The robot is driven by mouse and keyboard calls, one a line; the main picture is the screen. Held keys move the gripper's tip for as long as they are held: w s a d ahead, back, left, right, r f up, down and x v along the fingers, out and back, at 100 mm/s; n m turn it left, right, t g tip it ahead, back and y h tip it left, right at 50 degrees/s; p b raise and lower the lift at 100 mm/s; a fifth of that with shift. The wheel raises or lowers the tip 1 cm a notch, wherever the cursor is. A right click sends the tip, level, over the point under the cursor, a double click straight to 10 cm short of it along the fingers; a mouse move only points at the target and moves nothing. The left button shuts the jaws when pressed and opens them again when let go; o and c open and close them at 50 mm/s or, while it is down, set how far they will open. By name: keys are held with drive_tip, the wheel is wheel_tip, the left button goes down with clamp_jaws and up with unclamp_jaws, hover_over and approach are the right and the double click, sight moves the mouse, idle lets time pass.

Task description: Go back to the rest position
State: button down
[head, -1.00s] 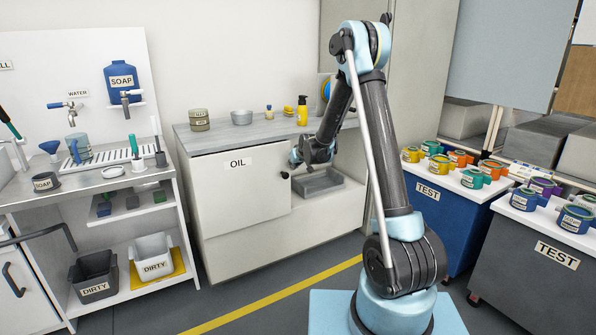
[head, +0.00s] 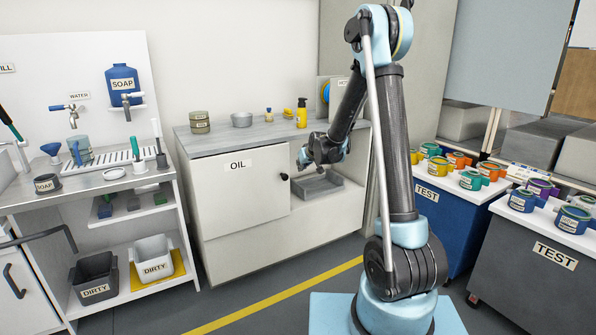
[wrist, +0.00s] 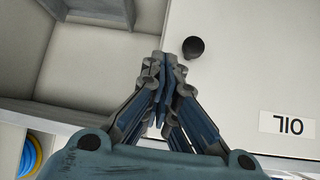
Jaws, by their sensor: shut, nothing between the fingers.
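My gripper (head: 303,160) is in front of the oil cabinet (head: 238,225), near the top edge of its right part. It is shut and empty. In the wrist view my gripper's fingers (wrist: 164,70) are together, and the black knob (wrist: 193,47) of the OIL door (wrist: 250,60) is just beside them, apart from the tips. In the head view the OIL door (head: 235,190) looks closed, with its knob (head: 284,177) free. The open compartment to its right holds a grey tray (head: 318,190).
The cabinet top carries tins (head: 200,122), a grey bowl (head: 242,119) and a yellow bottle (head: 302,113). A sink bench (head: 100,180) stands on the left. TEST carts (head: 427,196) with paint cans stand to the right. The floor in front of the cabinet is clear.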

drive_tip(key=s+d+r+m+g+h, duration=0.1)
drive_tip(key=s+d+r, duration=0.2)
drive_tip(key=s+d, duration=0.45)
drive_tip(key=s+d+r+g+h, duration=0.1)
drive_tip(key=s+d+r, duration=0.25)
drive_tip(key=s, duration=0.65)
drive_tip(key=s+d+r+m+g+h, duration=0.1)
drive_tip(key=s+d+r, duration=0.1)
drive_tip(key=s+d, duration=0.55)
drive_tip(key=s+d+f+m+g, duration=0.1)
drive_tip(key=s+d+f, duration=0.1)
drive_tip(key=s, duration=0.7)
drive_tip(key=s+d+f+m+g+h, duration=0.1)
drive_tip(key=s+d+f, duration=0.1)
drive_tip(key=s, duration=0.6)
drive_tip(key=s+d+f+m+g, duration=0.1)
drive_tip(key=s+d+f, duration=0.2)
drive_tip(key=s, duration=0.6)
drive_tip(key=shift+s+d+h, duration=0.25)
drive_tip(key=shift+s+h, duration=0.05)
drive_tip(key=shift+s, duration=0.05)
